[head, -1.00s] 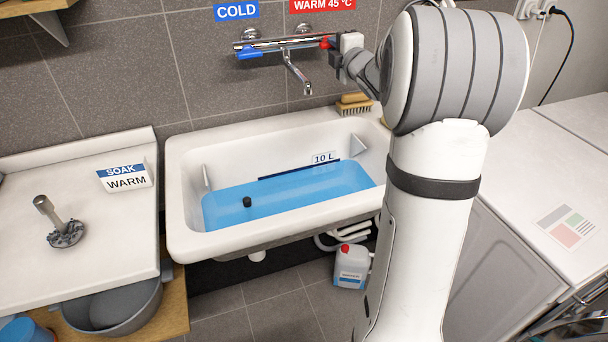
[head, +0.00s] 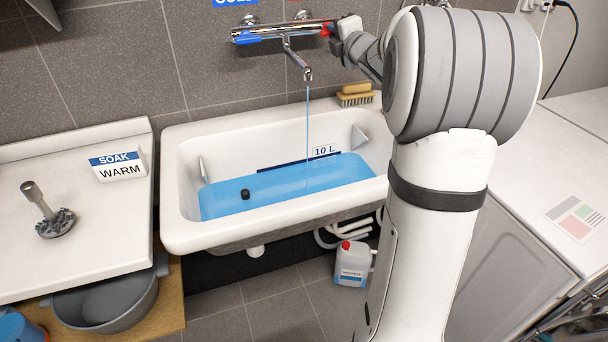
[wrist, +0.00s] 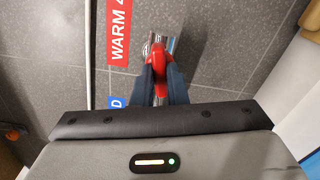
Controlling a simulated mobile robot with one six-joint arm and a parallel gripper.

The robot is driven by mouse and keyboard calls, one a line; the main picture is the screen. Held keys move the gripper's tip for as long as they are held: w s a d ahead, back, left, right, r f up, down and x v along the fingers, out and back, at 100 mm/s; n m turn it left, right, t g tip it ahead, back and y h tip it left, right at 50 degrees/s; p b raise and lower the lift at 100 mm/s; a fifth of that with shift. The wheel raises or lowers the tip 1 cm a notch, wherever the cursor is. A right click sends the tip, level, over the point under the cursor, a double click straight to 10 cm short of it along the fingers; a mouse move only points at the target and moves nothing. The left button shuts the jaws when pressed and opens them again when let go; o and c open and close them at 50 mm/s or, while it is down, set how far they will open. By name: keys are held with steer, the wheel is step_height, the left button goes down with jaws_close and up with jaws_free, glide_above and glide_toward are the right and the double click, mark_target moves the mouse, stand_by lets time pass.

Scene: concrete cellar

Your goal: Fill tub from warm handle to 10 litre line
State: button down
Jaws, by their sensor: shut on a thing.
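The tap (head: 285,32) is a chrome bar on the wall with a blue handle (head: 247,38) at its left and a red handle (head: 326,31) at its right. My gripper (head: 336,38) is shut on the red handle. In the wrist view, both fingers of my gripper (wrist: 160,80) close around the red handle (wrist: 159,62). A thin stream (head: 307,125) falls from the spout into the white tub (head: 180,233). Blue water (head: 285,188) covers the tub floor. Its back edge lies close to the dark line under the "10 L" label (head: 324,151); the exact gap is hard to tell.
A black plug (head: 245,194) shows in the water. A brush (head: 356,95) sits on the tub's back rim. A canister (head: 352,264) stands below the tub.

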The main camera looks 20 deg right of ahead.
steer(key=shift+n, duration=0.4)
steer(key=shift+f+b, duration=0.1)
steer(key=shift+b, duration=0.35)
steer(key=shift+f+n+b, duration=0.1)
steer(key=shift+n+b, duration=0.2)
steer(key=shift+b, duration=0.05)
steer(key=shift+n+b, duration=0.35)
steer(key=shift+n, duration=0.05)
steer(key=shift+r, duration=0.2)
stand_by(3.2)
